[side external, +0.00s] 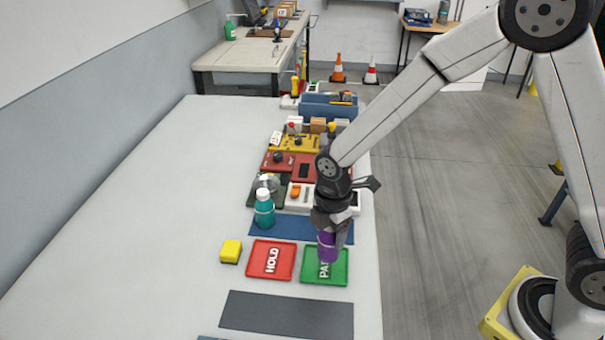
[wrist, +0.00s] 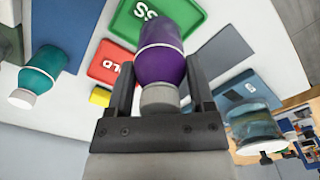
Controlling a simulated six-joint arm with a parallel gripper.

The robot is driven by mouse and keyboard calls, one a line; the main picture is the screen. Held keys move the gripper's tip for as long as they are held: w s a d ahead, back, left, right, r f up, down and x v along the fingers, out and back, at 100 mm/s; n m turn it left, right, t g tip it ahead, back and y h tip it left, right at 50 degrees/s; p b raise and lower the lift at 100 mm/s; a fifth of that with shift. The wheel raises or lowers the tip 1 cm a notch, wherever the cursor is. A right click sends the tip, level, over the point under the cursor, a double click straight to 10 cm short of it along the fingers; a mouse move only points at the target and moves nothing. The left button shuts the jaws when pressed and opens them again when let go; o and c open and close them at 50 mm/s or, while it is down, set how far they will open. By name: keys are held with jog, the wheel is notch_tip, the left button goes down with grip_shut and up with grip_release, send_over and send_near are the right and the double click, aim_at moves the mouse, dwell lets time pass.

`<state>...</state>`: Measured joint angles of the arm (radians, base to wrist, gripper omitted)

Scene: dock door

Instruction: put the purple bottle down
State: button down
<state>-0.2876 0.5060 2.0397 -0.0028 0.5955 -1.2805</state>
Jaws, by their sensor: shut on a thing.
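The purple bottle (side external: 327,247) is held upright in my gripper (side external: 331,230), over the green tray (side external: 339,281) lettered in white. In the wrist view the purple bottle (wrist: 160,62) sits between the two dark fingers of my gripper (wrist: 160,78), with its grey cap toward the palm. The fingers are shut on the bottle. Its base is over the green tray (wrist: 128,24), which is partly hidden behind it. I cannot tell whether the base touches the tray.
A red HOLD tray (side external: 256,270) lies left of the green one, with a yellow block (side external: 231,251) beside it. A teal bottle (side external: 264,213) stands by a blue mat (side external: 283,228). A dark grey mat (side external: 285,315) lies in front, bare. The table's left side is clear.

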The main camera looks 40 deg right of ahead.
aim_at(327, 242)
jog(key=shift+w+f, duration=0.1)
jog(key=shift+w+f, duration=0.25)
jog(key=shift+f, duration=1.55)
grip_release()
jog(key=shift+f, duration=0.1)
jog(key=shift+r, duration=0.2)
jog(key=shift+r, duration=5.95)
